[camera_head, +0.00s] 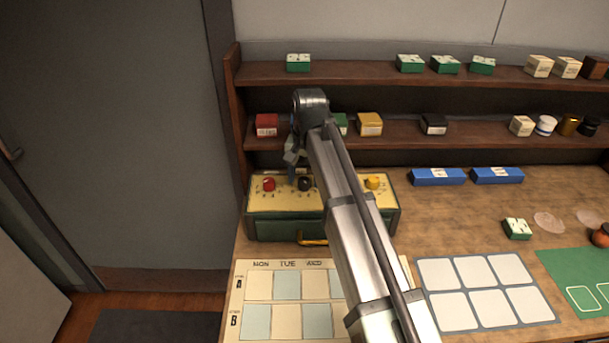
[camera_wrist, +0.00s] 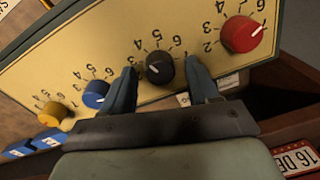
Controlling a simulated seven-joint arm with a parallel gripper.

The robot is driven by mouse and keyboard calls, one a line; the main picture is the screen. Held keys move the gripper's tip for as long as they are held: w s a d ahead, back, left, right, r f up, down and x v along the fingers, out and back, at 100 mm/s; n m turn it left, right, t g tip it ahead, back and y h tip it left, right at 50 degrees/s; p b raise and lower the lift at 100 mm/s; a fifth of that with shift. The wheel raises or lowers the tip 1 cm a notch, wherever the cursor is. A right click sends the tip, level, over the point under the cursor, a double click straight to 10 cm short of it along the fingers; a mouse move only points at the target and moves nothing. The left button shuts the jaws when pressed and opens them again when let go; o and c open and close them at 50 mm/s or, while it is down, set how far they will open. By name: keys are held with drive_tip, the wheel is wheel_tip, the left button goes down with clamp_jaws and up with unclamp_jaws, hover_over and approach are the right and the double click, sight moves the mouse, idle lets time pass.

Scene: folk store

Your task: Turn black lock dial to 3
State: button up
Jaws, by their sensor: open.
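The black dial (camera_head: 305,184) is on the cream top panel of a green lock box (camera_head: 275,228). In the wrist view the black dial (camera_wrist: 159,68) shows between the two fingers of my gripper (camera_wrist: 160,76). The fingers are open, one on each side of the dial, with visible gaps. A small pale mark shows on the dial, but its exact number is unclear; numbers ring it, partly hidden by the fingers. In the head view my gripper (camera_head: 296,160) is above and behind the panel, partly hidden by my arm.
A red dial (camera_wrist: 241,34) and a blue dial (camera_wrist: 96,94) flank the black one; a yellow dial (camera_wrist: 52,114) is beyond. Shelves (camera_head: 400,130) with small boxes stand behind. A calendar board (camera_head: 262,318) lies in front. Blue boxes (camera_head: 437,176) lie at the right.

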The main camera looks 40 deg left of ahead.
drive_tip(key=c, duration=1)
drive_tip(key=shift+c, duration=0.2)
drive_tip(key=shift+n, duration=0.4)
drive_tip(key=n, duration=0.3)
drive_tip(key=shift+n, duration=2)
drive_tip(key=o, duration=1)
